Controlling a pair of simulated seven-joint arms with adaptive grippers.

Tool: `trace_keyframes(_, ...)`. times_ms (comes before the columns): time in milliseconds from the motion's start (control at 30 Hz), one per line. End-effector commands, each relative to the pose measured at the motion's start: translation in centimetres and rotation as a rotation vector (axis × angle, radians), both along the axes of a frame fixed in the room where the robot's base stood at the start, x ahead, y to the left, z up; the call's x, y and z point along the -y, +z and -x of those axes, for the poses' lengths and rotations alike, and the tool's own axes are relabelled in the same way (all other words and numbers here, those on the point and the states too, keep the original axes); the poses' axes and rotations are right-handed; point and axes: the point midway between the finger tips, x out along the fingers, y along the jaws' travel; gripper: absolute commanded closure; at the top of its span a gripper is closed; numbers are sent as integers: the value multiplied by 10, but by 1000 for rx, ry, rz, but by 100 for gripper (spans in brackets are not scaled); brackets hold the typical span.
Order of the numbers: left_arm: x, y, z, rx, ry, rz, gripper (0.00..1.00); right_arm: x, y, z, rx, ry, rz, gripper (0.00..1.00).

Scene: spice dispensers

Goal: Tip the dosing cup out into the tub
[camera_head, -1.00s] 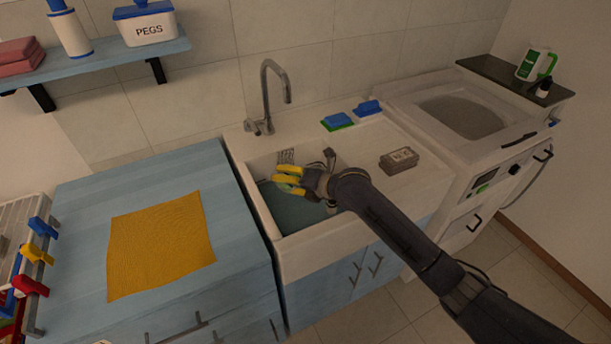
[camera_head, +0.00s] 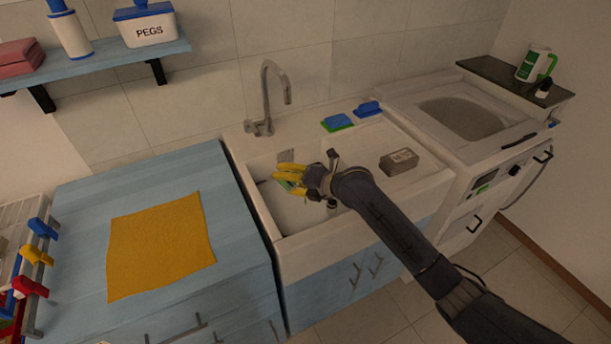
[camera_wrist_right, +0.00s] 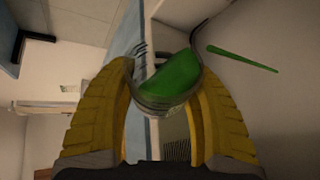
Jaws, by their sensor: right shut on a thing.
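My right gripper (camera_head: 282,178) has yellow fingers and hangs over the white sink basin (camera_head: 300,215). It is shut on the dosing cup, a small round cup (camera_wrist_right: 168,103) with bright green contents in the right wrist view. In the head view only a bit of green (camera_head: 290,186) shows between the fingers, the rest of the cup being hidden. A thin green streak (camera_wrist_right: 243,60) lies apart from the cup in the wrist view; I cannot tell whether it is falling liquid. No thing is clearly marked as the tub. My left gripper is out of view.
A tap (camera_head: 270,95) rises behind the basin. A yellow cloth (camera_head: 160,245) covers part of the left counter.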

Motion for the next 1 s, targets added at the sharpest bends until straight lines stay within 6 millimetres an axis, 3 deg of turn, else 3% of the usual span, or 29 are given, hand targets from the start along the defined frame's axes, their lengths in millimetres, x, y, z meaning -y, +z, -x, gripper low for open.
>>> trace_keyframes(1000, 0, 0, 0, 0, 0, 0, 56, 1, 5, -1, -73, 1, -82, 82)
